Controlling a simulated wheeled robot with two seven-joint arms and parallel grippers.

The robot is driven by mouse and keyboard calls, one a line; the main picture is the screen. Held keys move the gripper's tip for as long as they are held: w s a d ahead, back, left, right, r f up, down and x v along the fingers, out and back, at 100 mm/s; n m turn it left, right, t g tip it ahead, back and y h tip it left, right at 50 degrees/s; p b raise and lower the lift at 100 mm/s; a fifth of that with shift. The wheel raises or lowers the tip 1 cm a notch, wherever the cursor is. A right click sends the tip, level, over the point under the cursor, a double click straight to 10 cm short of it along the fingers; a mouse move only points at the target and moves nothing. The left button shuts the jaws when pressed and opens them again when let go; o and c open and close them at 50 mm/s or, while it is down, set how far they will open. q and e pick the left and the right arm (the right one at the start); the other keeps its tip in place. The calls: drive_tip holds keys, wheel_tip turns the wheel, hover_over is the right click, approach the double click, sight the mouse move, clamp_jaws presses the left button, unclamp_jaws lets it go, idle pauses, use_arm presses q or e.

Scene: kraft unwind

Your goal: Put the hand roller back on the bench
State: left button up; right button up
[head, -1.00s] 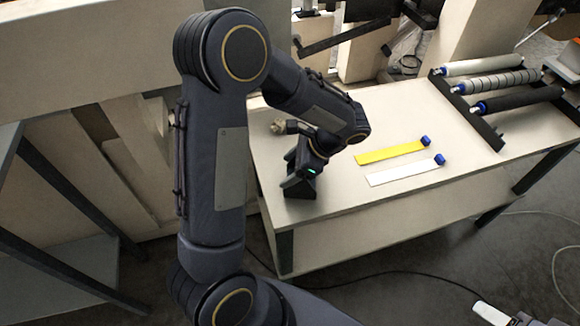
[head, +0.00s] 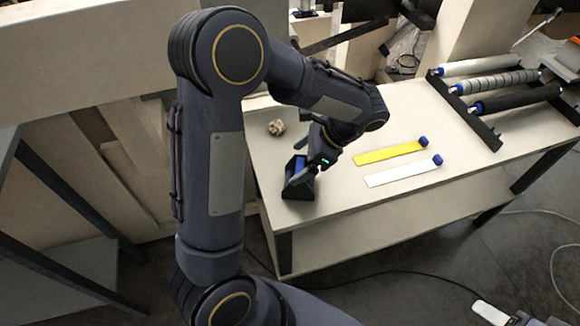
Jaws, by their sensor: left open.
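A small black stand (head: 300,188) is on the front left of the bench top (head: 350,205). A blue piece (head: 299,165) shows upright in it. It may be the hand roller's handle, but I cannot make out a roller. My left gripper (head: 308,168) is open, pointing down right beside the stand and the blue piece. I cannot tell whether it touches them, since the fingers blend with the dark stand. At the bottom right edge, a cut-off white and dark part (head: 490,312) may belong to my right gripper; its jaws do not show.
A yellow strip (head: 388,153) and a white strip (head: 400,172), each with a blue end, lie mid-bench. A rack (head: 484,128) of three rollers stands at the right. A crumpled lump (head: 276,128) lies behind the stand. The bench's front right is clear.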

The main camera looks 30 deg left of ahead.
use_arm(q)
drive_tip(key=v, duration=0.7)
drive_tip(key=s+r+n+t+h, duration=0.2)
drive_tip(key=s+n+t+h, duration=0.6)
drive_tip(key=s+n, duration=0.6)
drive_tip(key=shift+s+t+h, duration=0.4)
drive_tip(key=shift+s+h, duration=0.7)
drive_tip(key=shift+s, duration=0.95)
drive_tip(key=shift+a+r, duration=0.1)
